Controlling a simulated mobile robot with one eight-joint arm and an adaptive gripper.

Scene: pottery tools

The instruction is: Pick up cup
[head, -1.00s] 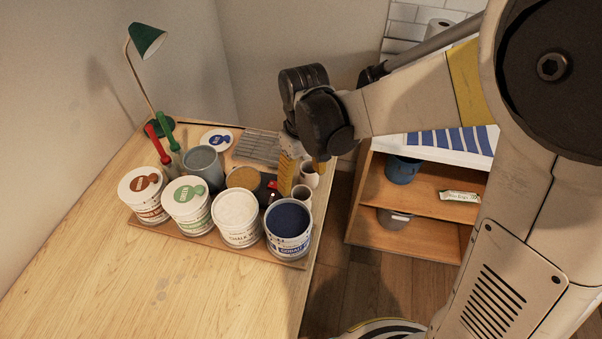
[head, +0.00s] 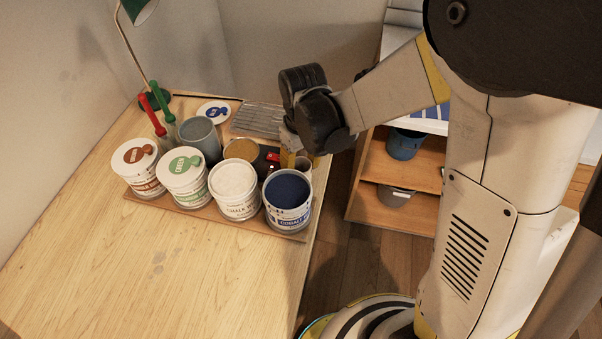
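A small whitish cup (head: 304,165) stands at the right end of the tray, behind the cobalt blue tub, and is partly hidden by my gripper. My gripper (head: 293,157) points down right above and at this cup, with a yellow finger on its left side. The dark wrist hides most of the fingers, so I cannot see whether they are touching the cup. A second small cup cannot be told apart here. A larger grey-blue cup (head: 199,138) stands at the back left, holding no gripper contact.
Tubs labelled brown (head: 138,167), green (head: 186,176), white (head: 235,190) and cobalt (head: 288,200) line the tray's front (head: 196,213). A lamp (head: 139,52) and a wire rack (head: 258,120) are behind. The table's front left is clear. A shelf (head: 405,205) stands right.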

